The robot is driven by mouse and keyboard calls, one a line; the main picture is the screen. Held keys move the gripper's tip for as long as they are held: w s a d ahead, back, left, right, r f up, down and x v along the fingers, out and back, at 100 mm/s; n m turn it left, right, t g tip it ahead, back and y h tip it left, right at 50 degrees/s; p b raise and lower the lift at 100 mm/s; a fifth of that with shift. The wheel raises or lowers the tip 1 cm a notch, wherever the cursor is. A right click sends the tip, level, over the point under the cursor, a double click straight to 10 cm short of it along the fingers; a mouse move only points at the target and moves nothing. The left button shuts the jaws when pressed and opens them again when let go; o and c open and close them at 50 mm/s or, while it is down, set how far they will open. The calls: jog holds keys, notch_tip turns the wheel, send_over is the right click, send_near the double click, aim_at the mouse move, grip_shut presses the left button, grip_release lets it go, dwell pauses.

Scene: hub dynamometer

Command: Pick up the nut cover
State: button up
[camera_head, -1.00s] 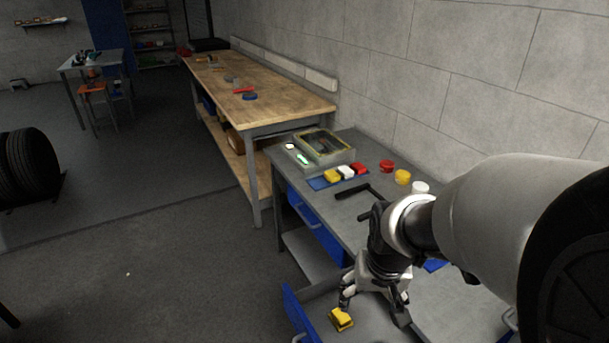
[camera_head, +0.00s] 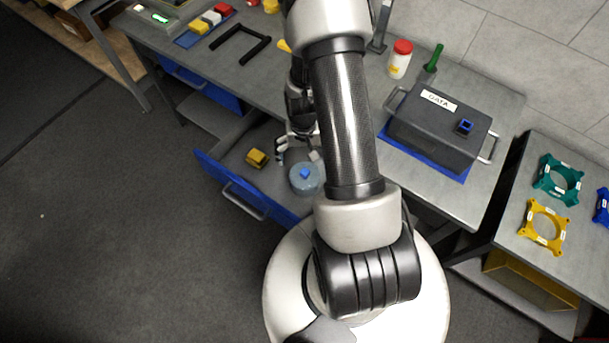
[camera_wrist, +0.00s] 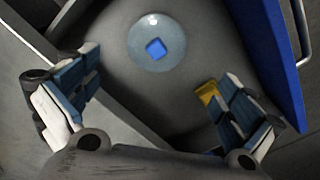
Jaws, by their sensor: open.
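A clear round dome-like piece with a blue square on top (camera_head: 306,178) lies in the open drawer, and may be the nut cover. It also shows in the wrist view (camera_wrist: 157,44), near the top middle, ahead of the fingers. A small yellow block (camera_head: 257,158) lies in the same drawer to its left; in the wrist view it (camera_wrist: 208,92) is partly hidden behind the right finger. My gripper (camera_head: 297,146) is over the drawer, partly hidden by my arm in the head view. Its fingers (camera_wrist: 160,88) are wide apart with nothing between them.
The blue-fronted drawer (camera_head: 222,178) stands pulled out, its walls around both pieces. On the bench above are a black box marked DATA (camera_head: 437,132), a red-lidded jar (camera_head: 400,60) and a green bottle (camera_head: 433,60). Yellow and green brackets (camera_head: 545,226) lie on the right table.

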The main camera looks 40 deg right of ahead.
aim_at(304, 173)
notch_tip(304, 173, down, 11)
jog(key=b, duration=0.3)
jog(key=shift+r, duration=0.15)
jog(key=shift+s+d+f+b, duration=0.15)
jog(key=shift+f+b, duration=1.1)
jog(key=shift+f, duration=1.45)
jog(key=shift+r, duration=0.1)
jog(key=c, duration=0.9)
jog(key=shift+c, duration=0.2)
